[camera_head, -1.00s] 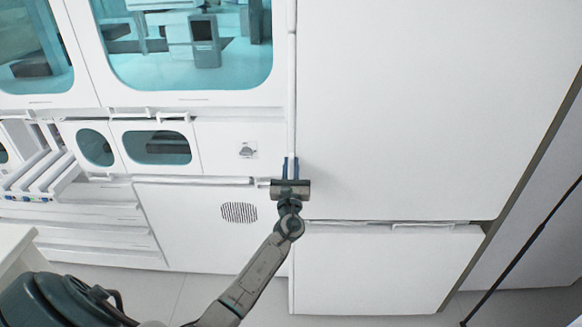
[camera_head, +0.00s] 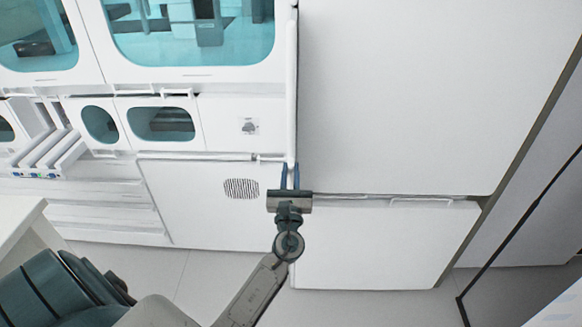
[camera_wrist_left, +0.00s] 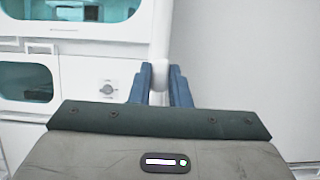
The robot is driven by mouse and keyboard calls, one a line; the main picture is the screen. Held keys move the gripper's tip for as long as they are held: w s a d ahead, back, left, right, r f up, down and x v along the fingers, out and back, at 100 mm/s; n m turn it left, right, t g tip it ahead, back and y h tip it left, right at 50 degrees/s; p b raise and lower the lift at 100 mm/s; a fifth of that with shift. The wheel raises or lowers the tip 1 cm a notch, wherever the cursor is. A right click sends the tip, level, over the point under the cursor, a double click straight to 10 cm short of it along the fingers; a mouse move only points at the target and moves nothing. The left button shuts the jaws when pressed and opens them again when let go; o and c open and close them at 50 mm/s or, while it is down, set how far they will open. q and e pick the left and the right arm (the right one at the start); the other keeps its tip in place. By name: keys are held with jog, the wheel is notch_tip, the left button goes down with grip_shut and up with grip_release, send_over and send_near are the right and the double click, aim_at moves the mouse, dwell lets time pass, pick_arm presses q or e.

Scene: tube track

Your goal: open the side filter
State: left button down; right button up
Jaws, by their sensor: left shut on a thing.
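The side filter appears to be the tall, plain white panel (camera_head: 400,95) at the right in the head view. A thin white vertical bar handle (camera_head: 292,100) runs along its left edge. My left gripper (camera_head: 290,172) is shut on the lower end of this bar, with one blue finger on each side. In the left wrist view the fingers (camera_wrist_left: 160,75) flank the white bar (camera_wrist_left: 162,30), and the panel (camera_wrist_left: 245,50) lies to their right. The panel looks closed. My right gripper is not in view.
A lower white panel (camera_head: 370,245) sits under the tall one. To the left are a vented panel (camera_head: 205,215), small windowed doors (camera_head: 163,123) and a round knob (camera_head: 249,126). A black pole (camera_head: 520,225) stands at the right. Floor (camera_head: 200,285) is free in front.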

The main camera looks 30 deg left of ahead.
pick_arm(q)
jog(key=shift+w, duration=0.1)
jog(key=c, duration=1.4)
grip_release()
jog(key=shift+o, duration=0.2)
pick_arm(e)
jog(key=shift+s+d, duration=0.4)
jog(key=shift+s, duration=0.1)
